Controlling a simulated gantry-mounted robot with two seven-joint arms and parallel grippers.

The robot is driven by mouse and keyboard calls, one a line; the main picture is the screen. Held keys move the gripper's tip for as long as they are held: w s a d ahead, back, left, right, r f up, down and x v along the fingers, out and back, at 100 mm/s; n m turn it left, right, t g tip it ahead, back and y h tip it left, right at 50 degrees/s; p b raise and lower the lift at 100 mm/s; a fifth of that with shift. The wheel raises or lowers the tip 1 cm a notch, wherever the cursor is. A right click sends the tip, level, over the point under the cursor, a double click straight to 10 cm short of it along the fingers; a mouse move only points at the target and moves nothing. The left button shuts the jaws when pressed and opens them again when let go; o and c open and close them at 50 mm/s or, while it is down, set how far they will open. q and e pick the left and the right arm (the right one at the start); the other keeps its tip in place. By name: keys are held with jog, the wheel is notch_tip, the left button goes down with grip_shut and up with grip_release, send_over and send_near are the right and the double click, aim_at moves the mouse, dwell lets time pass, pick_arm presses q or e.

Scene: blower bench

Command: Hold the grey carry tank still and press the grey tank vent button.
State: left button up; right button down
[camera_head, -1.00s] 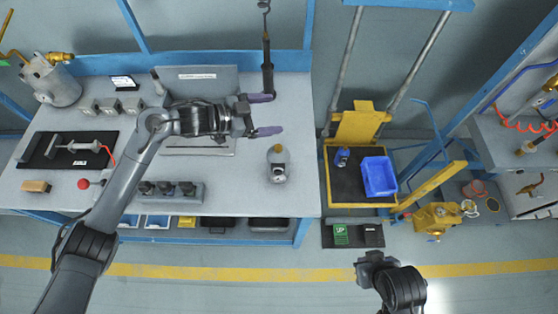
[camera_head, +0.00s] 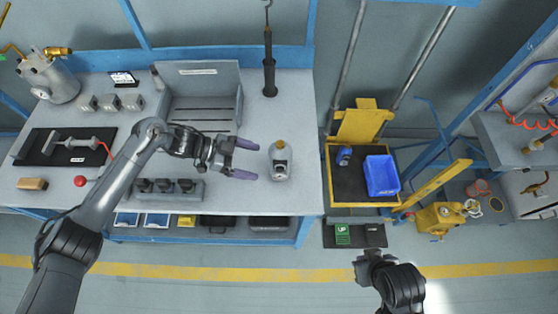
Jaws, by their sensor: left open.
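The small grey tank (camera_head: 280,165) with an amber-brown top and a pale face stands upright on the grey bench. I take it to be the carry tank. My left gripper (camera_head: 254,161) is open just left of the tank. Its two purple fingers point right toward the tank, one toward the upper side and one toward the lower side. A small gap seems to separate the fingertips from the tank. The vent button is too small to make out. My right gripper (camera_head: 368,266) is low at centre right, off the bench, with its fingers not clearly visible.
A larger grey tank (camera_head: 52,80) with a brass fitting stands at the back left of the bench. A grey open case (camera_head: 203,127) lies behind my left arm. A dark upright tool (camera_head: 269,65) stands behind the small tank. A yellow cart with a blue bin (camera_head: 381,176) is at right.

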aim_at(270, 173)
pick_arm(q)
jog(key=b+x, duration=0.2)
jog(key=x, duration=0.4)
jog(key=shift+d+f, duration=0.1)
jog(key=shift+d, duration=0.15)
jog(key=shift+b+x, duration=0.4)
jog(key=shift+x, duration=0.8)
jog(key=shift+c, duration=0.5)
jog(key=shift+c, duration=1.2)
